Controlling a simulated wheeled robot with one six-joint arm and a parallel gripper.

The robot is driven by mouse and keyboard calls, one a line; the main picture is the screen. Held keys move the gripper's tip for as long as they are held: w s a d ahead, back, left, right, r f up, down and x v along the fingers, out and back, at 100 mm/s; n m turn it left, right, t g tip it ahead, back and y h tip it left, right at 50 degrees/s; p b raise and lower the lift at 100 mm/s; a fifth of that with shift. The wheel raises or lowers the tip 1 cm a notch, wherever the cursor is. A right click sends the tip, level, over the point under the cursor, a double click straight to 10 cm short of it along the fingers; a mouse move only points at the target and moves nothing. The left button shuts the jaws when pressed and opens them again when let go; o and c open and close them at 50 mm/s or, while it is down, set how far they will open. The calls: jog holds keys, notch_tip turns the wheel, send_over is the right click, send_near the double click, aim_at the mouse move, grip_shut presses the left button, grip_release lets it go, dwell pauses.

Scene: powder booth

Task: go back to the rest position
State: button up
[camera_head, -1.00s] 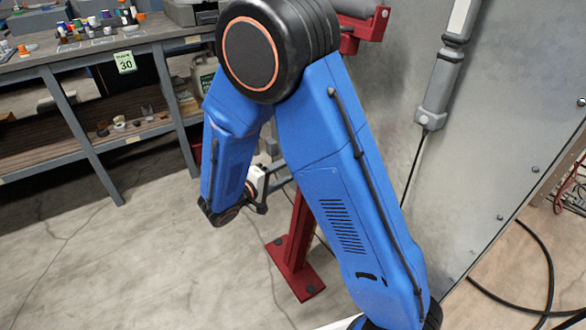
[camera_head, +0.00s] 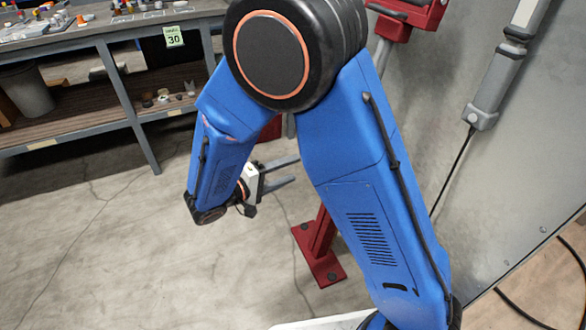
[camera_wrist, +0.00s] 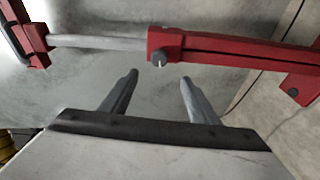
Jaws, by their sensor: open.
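My gripper (camera_head: 283,172) shows in the head view behind my blue arm, low over the floor and left of the red stand. Its two grey fingers point right and are apart, with nothing between them. In the wrist view my gripper (camera_wrist: 157,78) is open and empty, with a red frame and grey bar beyond the fingertips. My arm is folded, its elbow high in the head view.
A red stand (camera_head: 318,250) stands on the floor close to my arm, by a grey metal wall (camera_head: 430,110). A workbench (camera_head: 70,40) with small items and a shelf is at the back left. Open concrete floor (camera_head: 100,240) lies at left. A black cable (camera_head: 525,312) lies at lower right.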

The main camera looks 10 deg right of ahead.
dwell(0.4)
jog(key=s+d+r+m+g+y, duration=0.2)
jog(key=s+d+r+g, duration=0.15)
jog(key=d, duration=0.55)
jog(key=s+d+r+m+g+y, duration=0.1)
jog(key=s+d+r+g+y, duration=0.15)
jog(key=s+d+g, duration=0.4)
jog(key=s+d+r+t+y, duration=0.3)
jog(key=s+y, duration=0.2)
jog(key=s, duration=0.1)
jog(key=s+d+r+m+t+y, duration=0.1)
jog(key=s+d+r+t+y, duration=0.1)
jog(key=s+y, duration=0.3)
jog(key=shift+s+d+r+m+t, duration=0.35)
jog(key=shift+s+r+t, duration=0.2)
jog(key=shift+s+t, duration=0.4)
